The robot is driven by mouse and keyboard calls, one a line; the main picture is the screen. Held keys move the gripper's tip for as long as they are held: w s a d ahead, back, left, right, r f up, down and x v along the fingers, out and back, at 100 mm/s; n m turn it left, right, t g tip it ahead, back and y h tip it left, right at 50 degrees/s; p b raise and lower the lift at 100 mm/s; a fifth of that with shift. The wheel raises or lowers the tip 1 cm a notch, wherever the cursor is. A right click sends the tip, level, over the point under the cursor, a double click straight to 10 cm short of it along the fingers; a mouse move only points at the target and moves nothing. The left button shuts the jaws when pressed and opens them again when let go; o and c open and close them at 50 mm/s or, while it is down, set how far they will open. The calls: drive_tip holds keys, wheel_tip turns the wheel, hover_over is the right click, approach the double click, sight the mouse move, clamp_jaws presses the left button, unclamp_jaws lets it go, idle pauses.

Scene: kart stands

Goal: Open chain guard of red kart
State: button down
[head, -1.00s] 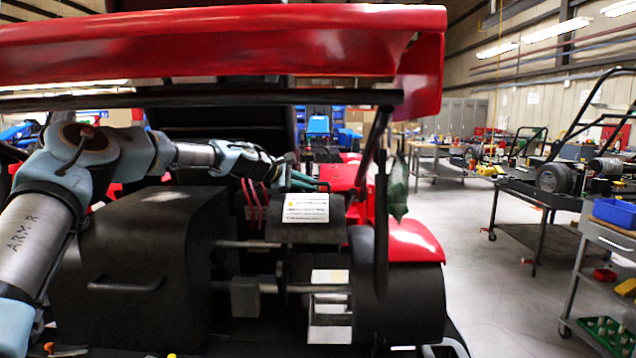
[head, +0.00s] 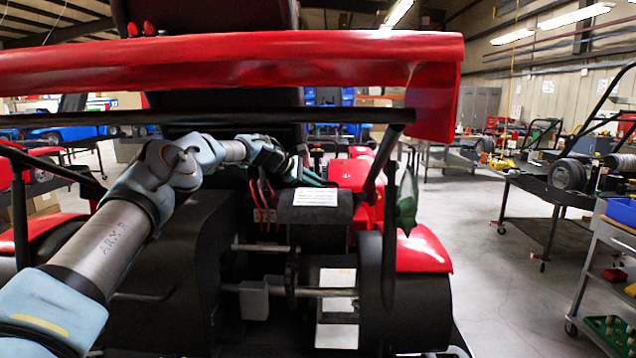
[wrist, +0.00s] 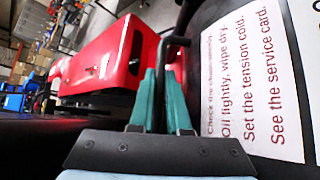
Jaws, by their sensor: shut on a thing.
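The red kart fills the middle of the head view, with its red rear wing (head: 240,62) across the top. The chain guard (head: 316,216) is a dark cover with a white label (head: 316,197) on top, above the rear axle. My gripper (head: 312,181) reaches over the kart from the left, at the guard's far edge. In the wrist view, the teal fingers of my gripper (wrist: 164,88) are closed around a dark bent handle (wrist: 178,42) beside the guard's label (wrist: 245,75). The guard's hinge is not clear, and I cannot tell how far it is raised.
Floor between is clear.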

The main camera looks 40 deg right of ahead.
idle(0.4)
drive_tip(key=c, duration=1.2)
unclamp_jaws()
drive_tip(key=shift+o, duration=0.2)
drive_tip(key=w+a+r+b, duration=0.1)
drive_tip(key=a+b, duration=0.8)
drive_tip(key=a, duration=0.5)
drive_tip(key=shift+w+a+r+b, duration=0.25)
drive_tip(key=shift+w+b, duration=0.05)
drive_tip(key=shift+w, duration=0.05)
